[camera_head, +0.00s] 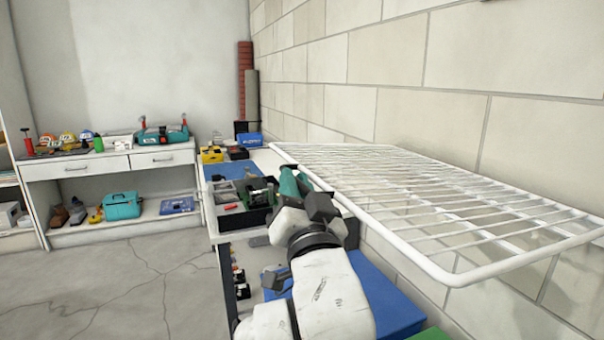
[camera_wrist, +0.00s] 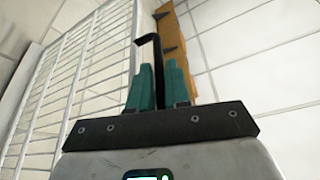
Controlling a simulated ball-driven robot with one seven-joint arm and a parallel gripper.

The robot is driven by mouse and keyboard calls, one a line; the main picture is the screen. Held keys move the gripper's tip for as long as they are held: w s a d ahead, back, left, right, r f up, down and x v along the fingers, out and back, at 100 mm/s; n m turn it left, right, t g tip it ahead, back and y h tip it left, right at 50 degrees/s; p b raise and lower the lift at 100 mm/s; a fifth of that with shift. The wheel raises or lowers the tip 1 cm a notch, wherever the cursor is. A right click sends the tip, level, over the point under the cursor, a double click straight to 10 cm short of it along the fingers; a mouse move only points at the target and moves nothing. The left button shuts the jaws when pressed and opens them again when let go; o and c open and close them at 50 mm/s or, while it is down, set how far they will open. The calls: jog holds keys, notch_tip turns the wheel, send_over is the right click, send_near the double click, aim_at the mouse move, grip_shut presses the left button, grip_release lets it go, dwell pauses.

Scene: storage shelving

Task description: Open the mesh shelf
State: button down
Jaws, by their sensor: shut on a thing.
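The mesh shelf (camera_head: 420,258) is a white wire rack that juts out flat from the block wall on the right. It also shows as white bars on the left of the wrist view (camera_wrist: 67,85). My gripper (camera_head: 290,181) is near the shelf's left front rim in the head view. In the wrist view its teal fingers (camera_wrist: 160,82) are shut on a dark hooked bar (camera_wrist: 157,60), whose bent tip points left towards the mesh. I cannot tell whether the bar touches the shelf or is joined to it.
Below my arm is a bench with a black tool tray (camera_head: 258,216) and a blue box (camera_head: 385,295). A white drawer table (camera_head: 110,165) stands at the back left. An orange strip (camera_wrist: 180,45) shows behind the fingers. The cracked floor at left is clear.

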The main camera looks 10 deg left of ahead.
jog(key=shift+f+b, duration=0.3)
jog(key=shift+f, duration=0.6)
jog(key=c, duration=1.4)
grip_release()
jog(key=shift+c, duration=0.2)
jog(key=v, duration=1.1)
jog(key=shift+w, duration=0.1)
